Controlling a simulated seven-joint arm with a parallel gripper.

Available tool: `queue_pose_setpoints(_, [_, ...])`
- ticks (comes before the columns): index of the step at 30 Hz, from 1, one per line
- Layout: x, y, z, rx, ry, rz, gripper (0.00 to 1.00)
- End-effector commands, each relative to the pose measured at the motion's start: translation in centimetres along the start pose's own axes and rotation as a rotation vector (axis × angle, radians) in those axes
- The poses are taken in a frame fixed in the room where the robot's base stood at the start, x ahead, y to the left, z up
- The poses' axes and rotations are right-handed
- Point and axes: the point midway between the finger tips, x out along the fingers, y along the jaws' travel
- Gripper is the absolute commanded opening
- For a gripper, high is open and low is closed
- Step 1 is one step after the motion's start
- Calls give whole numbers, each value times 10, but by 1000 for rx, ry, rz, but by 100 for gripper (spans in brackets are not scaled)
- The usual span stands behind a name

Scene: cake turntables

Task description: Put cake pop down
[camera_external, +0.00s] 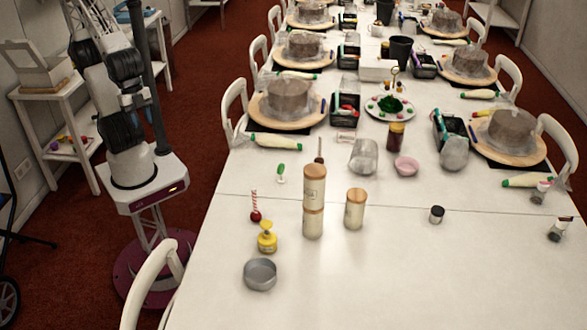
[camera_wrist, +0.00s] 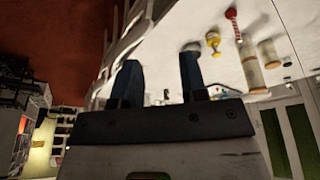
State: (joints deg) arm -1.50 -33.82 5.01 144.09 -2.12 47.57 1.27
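A cake pop (camera_external: 255,213) with a dark red ball and a red-and-white striped stick stands on the white table (camera_external: 400,285), ball down and stick up. Its striped stick also shows at the top of the wrist view (camera_wrist: 233,22). My gripper (camera_wrist: 159,60) is open, with two dark blue fingers well apart and nothing between them. It is well away from the cake pop. In the external view my arm rises at the left beside the table, and its end is out of frame.
A yellow pump bottle (camera_external: 267,238) and a round grey tin (camera_external: 260,275) stand close to the cake pop. Tall canisters (camera_external: 313,215) with wooden tops stand right of it. A white chair (camera_external: 150,285) is at the near left. The table's near right is clear.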

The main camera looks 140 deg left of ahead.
Motion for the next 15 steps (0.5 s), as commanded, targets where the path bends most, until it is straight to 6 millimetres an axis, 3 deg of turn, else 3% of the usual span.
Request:
queue_pose_setpoints(6, [-15, 7, 28, 43, -61, -8, 39])
queue_pose_setpoints(15, [-16, 7, 31, 46, -69, -10, 39])
